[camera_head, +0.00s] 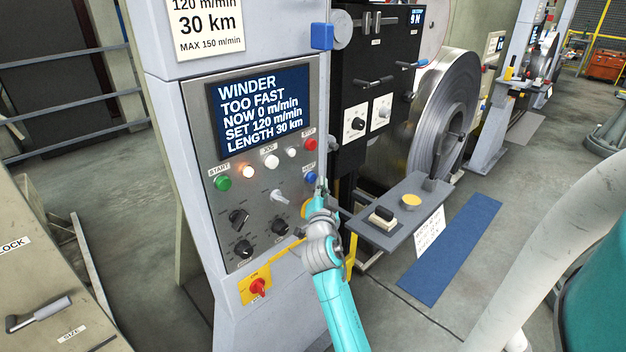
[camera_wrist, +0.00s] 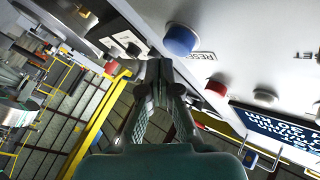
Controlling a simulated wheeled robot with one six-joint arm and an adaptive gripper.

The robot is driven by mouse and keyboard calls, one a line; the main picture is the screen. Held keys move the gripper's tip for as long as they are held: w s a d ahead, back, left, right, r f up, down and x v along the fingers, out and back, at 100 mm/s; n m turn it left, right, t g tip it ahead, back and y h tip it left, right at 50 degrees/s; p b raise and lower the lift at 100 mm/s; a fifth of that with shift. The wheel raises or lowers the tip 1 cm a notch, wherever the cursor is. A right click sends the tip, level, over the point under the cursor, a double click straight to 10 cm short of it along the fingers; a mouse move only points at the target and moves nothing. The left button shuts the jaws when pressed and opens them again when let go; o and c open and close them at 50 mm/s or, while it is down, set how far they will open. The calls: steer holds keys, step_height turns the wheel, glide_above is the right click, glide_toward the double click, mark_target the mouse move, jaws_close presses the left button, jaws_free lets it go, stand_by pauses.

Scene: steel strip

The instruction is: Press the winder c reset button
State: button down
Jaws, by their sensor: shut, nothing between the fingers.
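The blue reset button (camera_head: 310,178) is on the right edge of the grey winder control panel (camera_head: 262,190), below the red stop button (camera_head: 310,144). In the wrist view the blue button (camera_wrist: 180,40) is large, with a RESET label (camera_wrist: 205,56) beside it. My gripper (camera_head: 319,190) is just below and right of the button in the head view. In the wrist view its shut, empty fingertips (camera_wrist: 158,70) are beside the button, apart from it in the picture; the exact gap cannot be told. No letter C is readable on the panel.
The panel's screen (camera_head: 258,107) reads winder too fast, now 0 m/min, set 120. A steel coil (camera_head: 445,110) and a small shelf (camera_head: 405,215) stand to the right.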

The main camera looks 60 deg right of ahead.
steer(key=shift+w, duration=0.2)
steer(key=shift+w+d, duration=0.1)
steer(key=shift+w, duration=0.1)
steer(key=shift+w+d, duration=0.1)
steer(key=shift+w, duration=0.55)
stand_by(0.9)
steer(key=shift+s, duration=0.1)
steer(key=shift+s+a, duration=0.25)
steer(key=shift+s, duration=0.7)
steer(key=s, duration=0.2)
steer(key=s+a, duration=0.1)
steer(key=s, duration=0.2)
stand_by(0.3)
steer(key=shift+w, duration=0.1)
stand_by(0.7)
